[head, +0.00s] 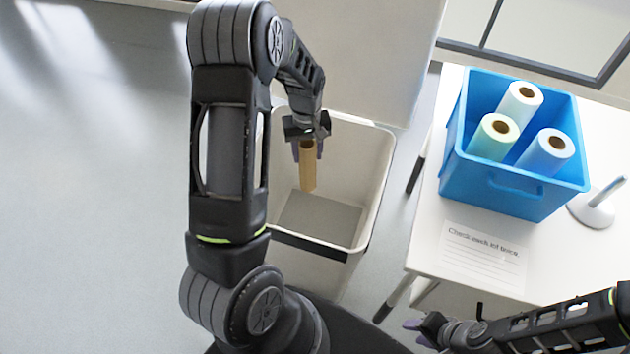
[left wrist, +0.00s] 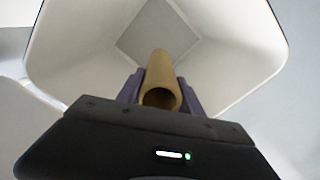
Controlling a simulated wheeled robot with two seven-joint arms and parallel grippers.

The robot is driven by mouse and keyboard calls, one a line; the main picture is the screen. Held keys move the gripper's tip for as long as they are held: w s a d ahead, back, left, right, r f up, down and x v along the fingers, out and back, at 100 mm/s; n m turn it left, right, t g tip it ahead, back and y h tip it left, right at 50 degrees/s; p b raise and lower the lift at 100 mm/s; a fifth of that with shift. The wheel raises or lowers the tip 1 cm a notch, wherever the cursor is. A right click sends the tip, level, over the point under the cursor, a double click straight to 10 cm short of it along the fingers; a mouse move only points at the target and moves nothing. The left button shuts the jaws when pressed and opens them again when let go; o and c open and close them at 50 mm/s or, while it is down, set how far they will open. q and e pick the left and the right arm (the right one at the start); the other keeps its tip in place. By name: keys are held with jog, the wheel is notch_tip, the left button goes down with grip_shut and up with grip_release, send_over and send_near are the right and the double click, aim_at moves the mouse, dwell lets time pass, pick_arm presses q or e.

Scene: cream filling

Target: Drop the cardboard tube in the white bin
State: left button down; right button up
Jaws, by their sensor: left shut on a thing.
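The brown cardboard tube (head: 308,170) hangs upright over the white bin (head: 378,165) in the head view. My left gripper (head: 307,150) is shut on the upper part of the tube, above the bin's opening. The left wrist view shows the tube (left wrist: 161,80) between the purple fingers (left wrist: 162,92), with its open end towards the camera and the bin's walls (left wrist: 235,50) and grey floor around it. My right gripper (head: 420,328) is low at the right in the head view, beside the table; its finger gap is not clear.
A blue crate (head: 500,192) with several paper rolls stands on the white table (head: 425,240). A white upright holder (head: 598,208) stands right of it, and a printed sheet (head: 482,258) lies in front. Open grey floor is at the left.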

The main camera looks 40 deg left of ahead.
pick_arm(q)
jog(key=c, duration=0.7)
grip_release()
notch_tip(320, 180, up, 8)
jog(key=shift+f+b, duration=0.1)
jog(key=shift+b, duration=0.25)
dwell(0.3)
